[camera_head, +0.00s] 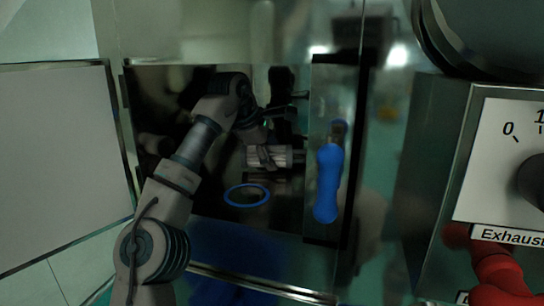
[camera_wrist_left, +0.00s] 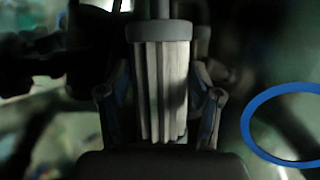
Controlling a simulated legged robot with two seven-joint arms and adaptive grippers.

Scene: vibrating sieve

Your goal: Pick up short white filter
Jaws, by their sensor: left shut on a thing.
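The short white filter (camera_wrist_left: 160,85) is a pleated, pale cylinder with a dark cap at its top end in the left wrist view. My left gripper (camera_wrist_left: 162,105) is shut on it, with one finger on each side. In the head view my left arm reaches into a dark opening, and the filter (camera_head: 283,156) lies sideways in my left gripper (camera_head: 266,153). The fingertips are small and dim there. A dark rod-like part meets the cap in the wrist view; I cannot tell whether it is joined. My right gripper is not in view.
A blue ring (camera_head: 246,195) lies below the filter in the opening. A blue handle (camera_head: 328,185) stands at the opening's right edge. An open pale door panel (camera_head: 60,160) is at left. A control box (camera_head: 440,190) with a dial and a red part (camera_head: 495,275) are at right.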

